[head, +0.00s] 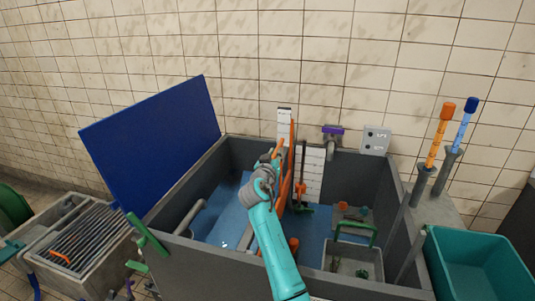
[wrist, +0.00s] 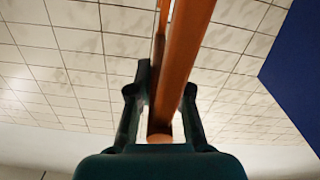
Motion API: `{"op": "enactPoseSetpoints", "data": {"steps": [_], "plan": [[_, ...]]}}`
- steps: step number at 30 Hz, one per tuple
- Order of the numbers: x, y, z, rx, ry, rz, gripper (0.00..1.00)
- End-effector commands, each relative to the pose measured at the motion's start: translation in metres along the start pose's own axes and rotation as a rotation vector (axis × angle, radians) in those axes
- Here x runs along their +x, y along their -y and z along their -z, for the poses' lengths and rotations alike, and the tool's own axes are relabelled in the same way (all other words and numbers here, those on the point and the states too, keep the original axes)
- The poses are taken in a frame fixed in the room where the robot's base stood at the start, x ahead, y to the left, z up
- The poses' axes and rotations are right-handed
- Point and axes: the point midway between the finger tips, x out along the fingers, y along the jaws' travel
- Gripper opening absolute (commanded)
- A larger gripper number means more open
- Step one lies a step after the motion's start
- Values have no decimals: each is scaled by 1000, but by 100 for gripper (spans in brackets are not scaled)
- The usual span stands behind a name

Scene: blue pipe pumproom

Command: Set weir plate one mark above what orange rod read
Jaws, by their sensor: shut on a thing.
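The weir plate looks like a tall orange upright strip (head: 290,165) inside the grey tank, beside a white marked scale (head: 312,172). My gripper (head: 278,156) is at the upper part of this strip, on its left side. In the wrist view, my gripper (wrist: 162,98) has its two dark fingers on either side of an orange bar (wrist: 182,60), which runs up out of the picture. The marks by the plate are too small to read. The orange rod (head: 438,132) stands tilted in a grey holder at the right, its marks unreadable.
A blue-headed rod (head: 464,125) stands beside the orange rod. A purple-handled tap (head: 332,138) and grey box (head: 376,140) are at the wall. A teal bin (head: 480,265) is at the right, a grated trough (head: 75,245) at the left. A blue panel (head: 150,145) rises behind the tank's left side.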

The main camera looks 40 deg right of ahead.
Motion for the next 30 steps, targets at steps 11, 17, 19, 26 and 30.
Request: {"op": "enactPoseSetpoints", "data": {"steps": [11,17,19,26,30], "plan": [[6,1,-30,1,4,1,0],[5,1,-30,1,4,2,0],[5,1,-29,1,4,2,33],[5,1,-29,1,2,1,43],[4,1,-28,1,2,2,43]]}}
